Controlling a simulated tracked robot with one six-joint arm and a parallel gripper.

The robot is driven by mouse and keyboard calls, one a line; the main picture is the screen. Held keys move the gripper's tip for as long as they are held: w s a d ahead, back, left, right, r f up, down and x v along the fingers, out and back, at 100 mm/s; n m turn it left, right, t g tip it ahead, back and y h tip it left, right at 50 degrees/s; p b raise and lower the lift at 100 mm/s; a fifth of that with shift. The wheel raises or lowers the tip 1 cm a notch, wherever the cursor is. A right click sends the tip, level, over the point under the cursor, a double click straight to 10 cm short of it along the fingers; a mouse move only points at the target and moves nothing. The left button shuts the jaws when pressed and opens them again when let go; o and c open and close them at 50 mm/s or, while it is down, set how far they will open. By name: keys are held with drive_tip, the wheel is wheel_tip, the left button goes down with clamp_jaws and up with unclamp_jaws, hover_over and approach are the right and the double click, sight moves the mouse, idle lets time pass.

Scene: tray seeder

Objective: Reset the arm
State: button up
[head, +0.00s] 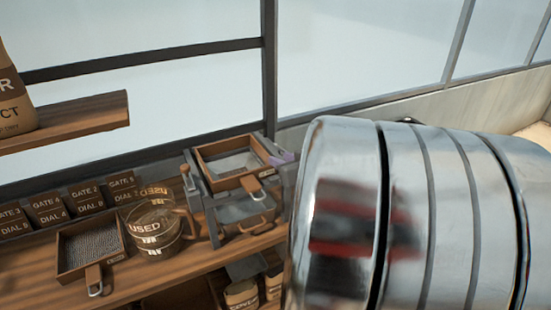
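A large shiny metal cylinder with dark ring seams fills the right of the head view; it appears to be a link of my own arm, close to the camera. My gripper is not in view, so its opening and anything in it cannot be seen. The arm link hides the right end of the bench and whatever is behind it.
A wooden bench (160,277) holds a handled tray (72,262), a glass jug marked USED (155,226), several gate and dial cards (84,195) and a seeder frame with a wooden tray (238,178). A shelf (75,122) bears a sack (14,105). Windows stand behind.

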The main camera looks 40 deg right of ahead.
drive_tip(key=shift+s+a+r, duration=0.15)
drive_tip(key=shift+s+r, duration=0.05)
drive_tip(key=shift+s, duration=0.25)
drive_tip(key=shift+w+r, duration=0.1)
drive_tip(key=a+r+g+h, duration=0.3)
drive_tip(key=a+r, duration=0.1)
drive_tip(key=a, duration=0.5)
drive_tip(key=s+a+f+n+g+y, duration=0.1)
drive_tip(key=s+a, duration=0.3)
drive_tip(key=a, duration=0.4)
drive_tip(key=s+a+f+n+g+y, duration=0.1)
drive_tip(key=s+a+f+g+y, duration=0.1)
drive_tip(key=a, duration=0.6)
drive_tip(key=s+a+f+n+g+y, duration=0.1)
drive_tip(key=s+a+y, duration=0.2)
drive_tip(key=s+a, duration=0.3)
drive_tip(key=shift+s+a+f+y, duration=0.25)
drive_tip(key=shift+a+f+y, duration=0.15)
drive_tip(key=shift+a, duration=0.65)
